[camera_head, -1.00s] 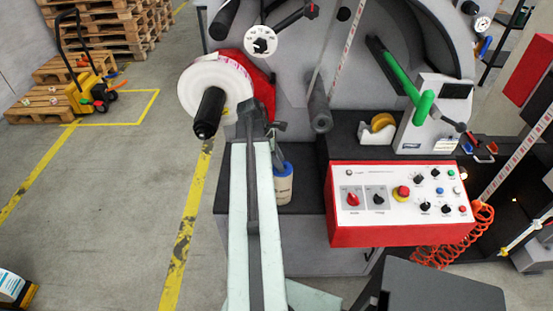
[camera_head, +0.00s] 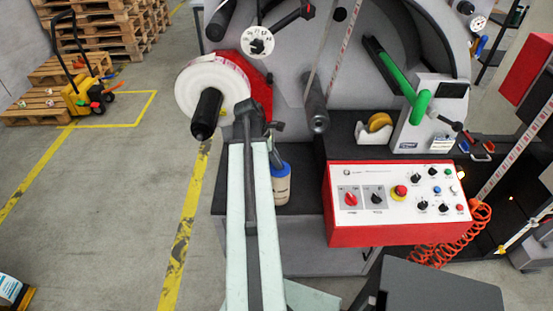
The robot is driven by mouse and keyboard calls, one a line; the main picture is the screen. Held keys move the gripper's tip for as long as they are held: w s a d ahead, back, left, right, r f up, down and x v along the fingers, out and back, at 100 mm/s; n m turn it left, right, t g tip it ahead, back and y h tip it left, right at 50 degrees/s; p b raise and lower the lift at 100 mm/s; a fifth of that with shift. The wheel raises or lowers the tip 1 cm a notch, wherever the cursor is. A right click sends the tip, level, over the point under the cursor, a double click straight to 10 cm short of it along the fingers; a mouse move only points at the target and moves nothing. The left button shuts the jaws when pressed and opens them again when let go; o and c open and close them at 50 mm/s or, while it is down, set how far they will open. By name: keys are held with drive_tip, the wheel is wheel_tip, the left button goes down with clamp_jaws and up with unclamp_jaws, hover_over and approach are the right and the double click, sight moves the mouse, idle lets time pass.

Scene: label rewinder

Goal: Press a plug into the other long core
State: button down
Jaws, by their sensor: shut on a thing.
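My gripper (camera_head: 250,117) is at the far end of my pale green arm, in front of the machine and just right of the white label roll (camera_head: 216,88). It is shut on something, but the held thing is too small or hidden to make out. The roll sits on the machine's left side, with a black spindle end (camera_head: 206,113) pointing toward me. I cannot make out a plug or a long core for certain. A dark grey cylinder (camera_head: 316,113) projects from the machine face to the right of my gripper, apart from it.
A blue-topped container (camera_head: 281,183) stands on the dark ledge beside my arm. A red control box (camera_head: 394,203) juts out at the right. A tape dispenser (camera_head: 376,127) sits behind it. The floor left of the machine is clear up to the yellow pallet truck (camera_head: 86,94).

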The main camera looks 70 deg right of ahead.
drive_tip(key=c, duration=1.4)
unclamp_jaws()
drive_tip(key=p+v, duration=0.7)
drive_tip(key=shift+w+r, duration=0.15)
drive_tip(key=shift+r, duration=0.2)
